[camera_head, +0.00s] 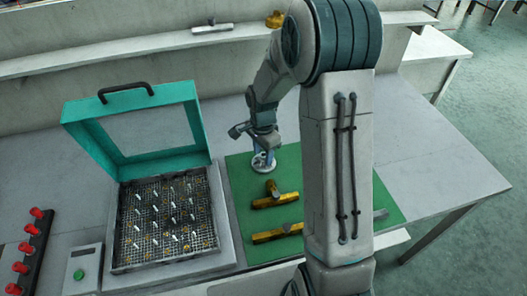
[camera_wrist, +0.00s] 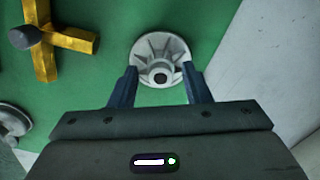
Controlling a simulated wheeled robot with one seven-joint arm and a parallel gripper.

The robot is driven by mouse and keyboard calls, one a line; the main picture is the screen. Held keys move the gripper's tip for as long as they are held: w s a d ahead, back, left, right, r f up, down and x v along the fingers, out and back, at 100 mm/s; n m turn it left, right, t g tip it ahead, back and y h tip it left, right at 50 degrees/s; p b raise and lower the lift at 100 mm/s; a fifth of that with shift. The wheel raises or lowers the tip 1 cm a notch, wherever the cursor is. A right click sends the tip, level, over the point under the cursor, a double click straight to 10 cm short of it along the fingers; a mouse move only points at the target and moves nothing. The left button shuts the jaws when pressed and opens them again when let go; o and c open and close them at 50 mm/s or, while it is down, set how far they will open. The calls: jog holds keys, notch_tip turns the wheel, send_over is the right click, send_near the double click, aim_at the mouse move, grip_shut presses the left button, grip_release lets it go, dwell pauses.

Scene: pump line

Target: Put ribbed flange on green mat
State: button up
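The ribbed flange (camera_head: 262,167) is a pale grey disc with radial ribs and a central hub. It is over the green mat (camera_head: 238,180), near the mat's back edge; the wrist view shows the flange (camera_wrist: 160,48) against the mat (camera_wrist: 110,25). My gripper (camera_head: 262,148) is just above it, pointing down. In the wrist view my gripper (camera_wrist: 160,80) has its two dark fingers spread apart, one on each side of the flange's near part. I see no clear finger contact. Whether the flange touches the mat is hard to tell.
Two gold pipe fittings (camera_head: 268,202) (camera_head: 270,236) lie on the mat. A teal-lidded case (camera_head: 70,113) with a gridded tray stands open to the left. A control box (camera_head: 83,270) and red knobs (camera_head: 30,243) are at far left. The table's right side is clear.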

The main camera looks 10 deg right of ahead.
aim_at(263, 155)
notch_tip(263, 155, up, 11)
jog(key=s+r+n+t, duration=0.1)
jog(key=s+r+n, duration=0.2)
jog(key=s+n, duration=0.3)
jog(key=s+r+n+t, duration=0.2)
jog(key=s+n, duration=0.5)
jog(key=s, duration=0.8)
jog(key=shift+r+n, duration=0.3)
jog(key=shift+r, duration=0.55)
jog(key=shift+w+d, duration=0.1)
